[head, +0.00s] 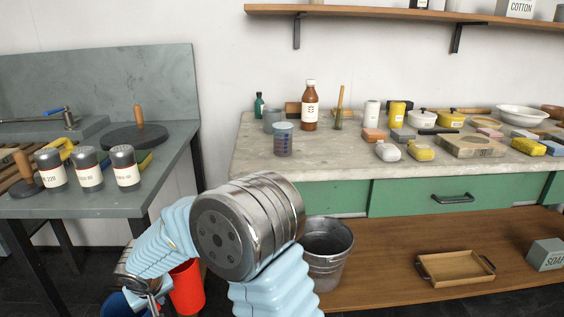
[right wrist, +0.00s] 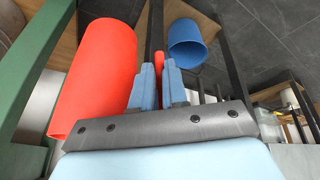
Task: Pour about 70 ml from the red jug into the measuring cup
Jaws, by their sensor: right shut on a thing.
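The measuring cup (head: 283,138), a small grey-blue cup with dark blue marks, stands upright near the front left of the stone counter. The red jug (head: 186,288) is low in the head view, left of centre, partly hidden behind my arm. It fills the left of the right wrist view (right wrist: 95,75). My right gripper (right wrist: 160,88) is shut on the jug's red handle, holding it well below and left of the cup. The jug's contents are not visible. My left gripper is not in view.
A blue container (right wrist: 187,42) is near the jug. A metal bucket (head: 326,252) and a wooden tray (head: 455,268) are on the low shelf. Shaker cans (head: 88,170) line the left bench.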

